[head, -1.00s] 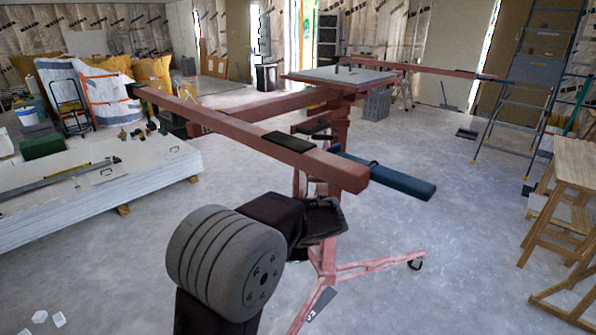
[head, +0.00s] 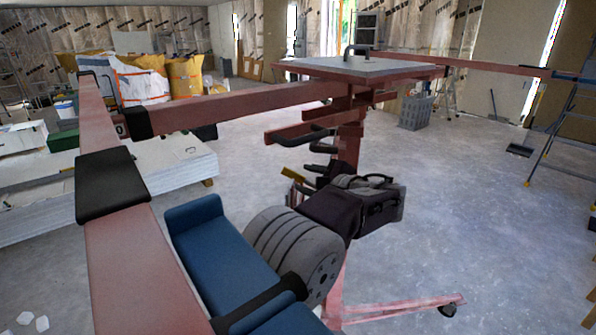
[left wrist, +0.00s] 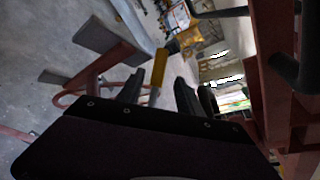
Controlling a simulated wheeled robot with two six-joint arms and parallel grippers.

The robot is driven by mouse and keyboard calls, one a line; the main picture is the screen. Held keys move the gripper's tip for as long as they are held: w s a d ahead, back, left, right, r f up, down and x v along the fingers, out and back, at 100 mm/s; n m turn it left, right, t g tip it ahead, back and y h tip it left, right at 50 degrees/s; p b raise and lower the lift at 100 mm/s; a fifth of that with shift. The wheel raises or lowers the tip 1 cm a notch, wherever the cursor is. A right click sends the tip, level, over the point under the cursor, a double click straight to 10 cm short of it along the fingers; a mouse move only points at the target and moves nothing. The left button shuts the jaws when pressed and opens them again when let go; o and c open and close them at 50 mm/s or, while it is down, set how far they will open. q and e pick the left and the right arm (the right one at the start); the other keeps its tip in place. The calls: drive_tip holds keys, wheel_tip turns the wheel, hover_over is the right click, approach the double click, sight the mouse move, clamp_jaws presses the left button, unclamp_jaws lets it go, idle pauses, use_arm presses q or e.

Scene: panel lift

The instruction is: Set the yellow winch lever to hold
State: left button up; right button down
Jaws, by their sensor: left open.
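The yellow winch lever (head: 292,172) shows as a short yellow bar beside the red mast of the panel lift (head: 349,140). In the left wrist view the lever (left wrist: 159,67) stands in line with the gap between my fingers, just past their tips. I cannot tell whether they touch it or which setting it is at. My left gripper (left wrist: 158,90) is open, with a dark finger on each side of the gap. In the head view its dark body (head: 365,195) is close to the mast; its fingertips are hard to make out. My right gripper is out of view.
The lift's red beam (head: 125,255) and a blue bar (head: 218,250) cross the near left. A grey plate (head: 352,67) tops the lift. A red leg (head: 400,312) reaches along the floor. White boards (head: 180,170) lie stacked at left.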

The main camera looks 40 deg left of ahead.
sight(287, 174)
use_arm(q)
drive_tip(key=shift+s+a, duration=0.2)
drive_tip(key=shift+s, duration=0.05)
drive_tip(key=x, duration=0.8)
drive_tip(key=shift+w+a, duration=0.15)
drive_tip(key=shift+a, duration=0.1)
drive_tip(key=shift+f, duration=0.1)
clamp_jaws()
idle(0.7)
